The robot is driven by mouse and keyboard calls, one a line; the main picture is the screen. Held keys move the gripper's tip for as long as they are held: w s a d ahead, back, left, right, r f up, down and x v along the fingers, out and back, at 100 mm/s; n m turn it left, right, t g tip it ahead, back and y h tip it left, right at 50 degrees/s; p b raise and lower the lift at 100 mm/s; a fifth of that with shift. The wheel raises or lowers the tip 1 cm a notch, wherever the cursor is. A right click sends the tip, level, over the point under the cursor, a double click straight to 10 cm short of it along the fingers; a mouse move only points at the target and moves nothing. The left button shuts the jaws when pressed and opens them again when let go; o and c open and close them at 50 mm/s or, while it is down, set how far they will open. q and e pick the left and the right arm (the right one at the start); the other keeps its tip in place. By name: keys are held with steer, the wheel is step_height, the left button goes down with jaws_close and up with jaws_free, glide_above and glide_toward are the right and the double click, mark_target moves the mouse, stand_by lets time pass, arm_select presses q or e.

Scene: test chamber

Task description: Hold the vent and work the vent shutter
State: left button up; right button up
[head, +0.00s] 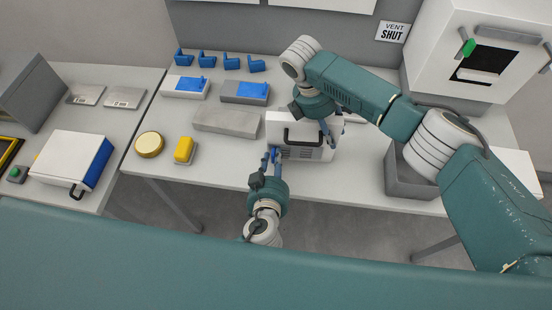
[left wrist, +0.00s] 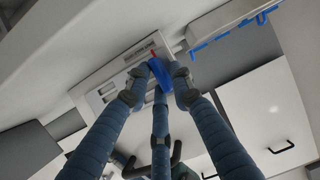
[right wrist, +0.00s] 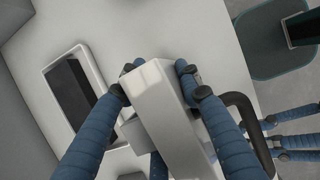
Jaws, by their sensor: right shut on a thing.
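The vent (head: 288,125) is a white box with a black handle on top and grey slats in its front, standing near the front edge of the middle table. My right gripper (head: 328,132) is shut on the vent's right part; in the right wrist view its fingers straddle the white body (right wrist: 160,100). A blue shutter tab (head: 274,154) sits at the left of the slatted front. My left gripper (head: 271,157) is at the tab; in the left wrist view the blue tab (left wrist: 154,88) lies between its fingers. Whether they grip it is unclear.
A grey bin (head: 400,180) stands right of the vent. A grey block (head: 226,121), a yellow switch (head: 184,150) and a round brass piece (head: 149,144) lie to the left. A sign (head: 393,32) on the back wall reads "VENT SHUT".

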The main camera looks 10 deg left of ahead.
arm_select(q)
steer(key=shift+a, duration=0.2)
arm_select(e)
steer(key=shift+d, duration=0.2)
steer(key=shift+a, duration=0.15)
arm_select(q)
steer(key=v, duration=1.2)
steer(key=shift+d, duration=0.1)
arm_select(e)
steer(key=o, duration=1.2)
steer(key=v, duration=1.2)
